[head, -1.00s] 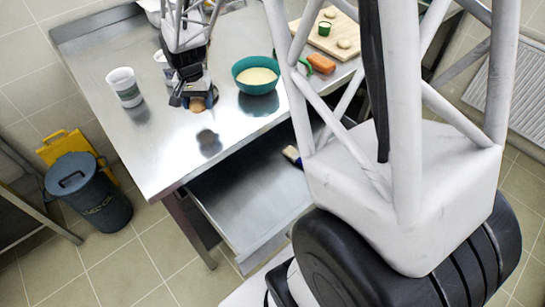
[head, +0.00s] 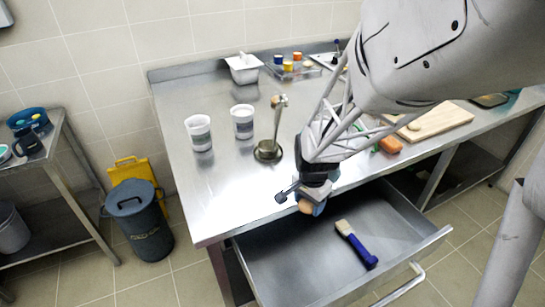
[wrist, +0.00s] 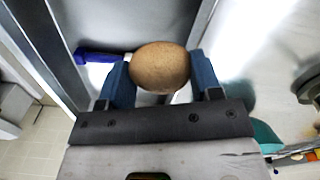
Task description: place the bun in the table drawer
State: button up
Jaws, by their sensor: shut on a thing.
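The bun (head: 304,206) is round and brown. In the wrist view the bun (wrist: 160,67) sits between the two blue fingers of my gripper (wrist: 161,80), which is shut on it. In the head view my gripper (head: 311,205) points down at the table's front edge, with the bun showing over the inner part of the drawer. The table drawer (head: 287,262) is pulled open below the worktop. A brush with a blue handle (head: 357,246) lies in it, to the right of the bun. The exact height of the bun above the drawer floor is hard to tell.
A teal bowl shows partly in the wrist view (wrist: 266,136). The drawer's left part is clear.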

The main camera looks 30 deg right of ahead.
jog(key=m, duration=0.1)
send_over(306, 269)
notch_tip(306, 269, down, 6)
jog(key=shift+s+r, duration=0.1)
jog(key=shift+r, duration=0.1)
jog(key=shift+f, duration=0.15)
jog(key=shift+f, duration=2.8)
jog(key=shift+f, duration=0.1)
jog(key=shift+f, duration=2)
jog(key=shift+f, duration=0.15)
jog(key=o, duration=0.9)
notch_tip(306, 269, up, 12)
jog(key=shift+r, duration=0.2)
